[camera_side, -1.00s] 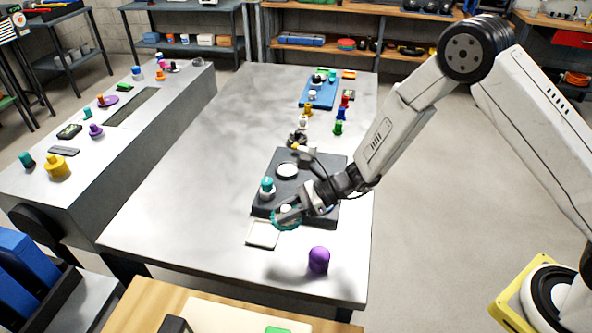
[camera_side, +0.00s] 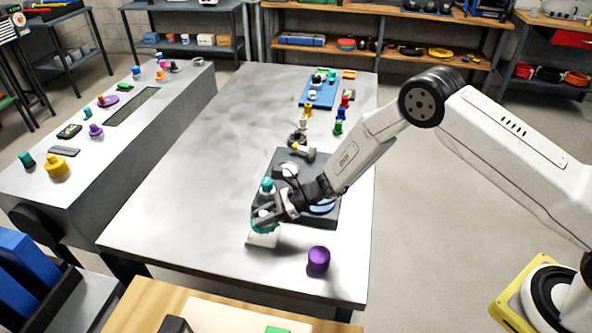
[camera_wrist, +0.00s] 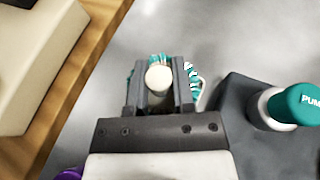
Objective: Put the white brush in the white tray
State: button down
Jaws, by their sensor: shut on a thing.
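My gripper (camera_side: 264,216) is shut on the white brush, whose round white handle (camera_wrist: 158,79) stands between the fingers in the wrist view. Teal bristles (camera_wrist: 191,77) ring it and show on both sides of the fingers. In the side view the brush's teal edge (camera_side: 256,229) shows under the gripper. The white tray (camera_side: 262,240) lies on the grey table directly below, partly covered by the brush and gripper. I cannot tell whether the brush touches the tray.
A dark block (camera_side: 330,216) stands behind the tray, carrying a white piece with a teal cap (camera_side: 267,186), also in the wrist view (camera_wrist: 294,104). A purple cylinder (camera_side: 319,260) stands right of the tray. The table's left side is clear.

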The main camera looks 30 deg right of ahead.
jog(key=shift+w+a+f, duration=0.1)
jog(key=shift+w+f, duration=0.15)
jog(key=shift+f, duration=1.55)
jog(key=shift+f, duration=0.1)
jog(key=shift+c, duration=2.3)
grip_release()
jog(key=v, duration=1.2)
